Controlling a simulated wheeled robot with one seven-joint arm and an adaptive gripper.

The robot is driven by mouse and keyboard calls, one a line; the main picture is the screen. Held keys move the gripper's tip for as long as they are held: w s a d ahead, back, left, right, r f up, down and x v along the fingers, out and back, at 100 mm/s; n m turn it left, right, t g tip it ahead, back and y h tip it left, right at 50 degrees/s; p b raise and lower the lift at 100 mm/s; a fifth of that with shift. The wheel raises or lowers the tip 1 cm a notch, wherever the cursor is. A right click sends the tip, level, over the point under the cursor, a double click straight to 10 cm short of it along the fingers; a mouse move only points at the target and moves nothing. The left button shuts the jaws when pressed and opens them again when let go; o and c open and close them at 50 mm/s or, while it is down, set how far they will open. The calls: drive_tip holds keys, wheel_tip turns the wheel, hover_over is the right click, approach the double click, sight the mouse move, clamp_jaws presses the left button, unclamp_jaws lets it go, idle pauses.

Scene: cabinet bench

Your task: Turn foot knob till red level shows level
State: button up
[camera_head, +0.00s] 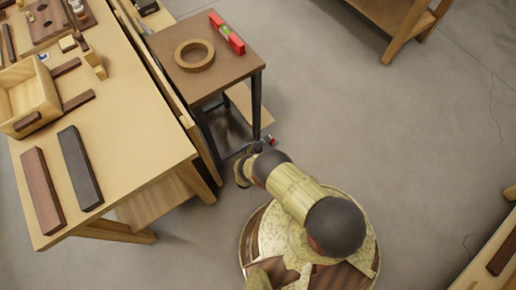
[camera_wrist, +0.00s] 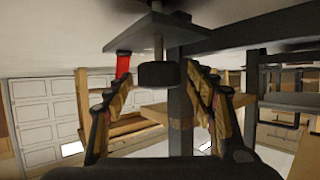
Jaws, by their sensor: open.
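The red level (camera_head: 227,32) lies near the back right edge of the small brown-topped stand (camera_head: 225,70). Its bubble is too small to read. In the wrist view a dark round knob (camera_wrist: 157,75) hangs on a thin metal shaft below a flat plate (camera_wrist: 160,32). My gripper (camera_head: 258,146) is low beside the stand's near leg. In the wrist view my gripper (camera_wrist: 157,88) is open, with one finger left and one right of the knob. A gap shows on both sides, so neither finger appears to touch it. The knob is hidden in the head view.
A wooden ring (camera_head: 195,56) lies on the stand, left of the level. A large workbench (camera_head: 130,120) with dark bars and a wooden box (camera_head: 28,98) stands close on the left. A dark post (camera_wrist: 180,115) rises just behind the knob.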

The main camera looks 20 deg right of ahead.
drive_tip(key=v, duration=1.1)
drive_tip(key=shift+s+a, duration=0.2)
drive_tip(key=shift+s, duration=0.05)
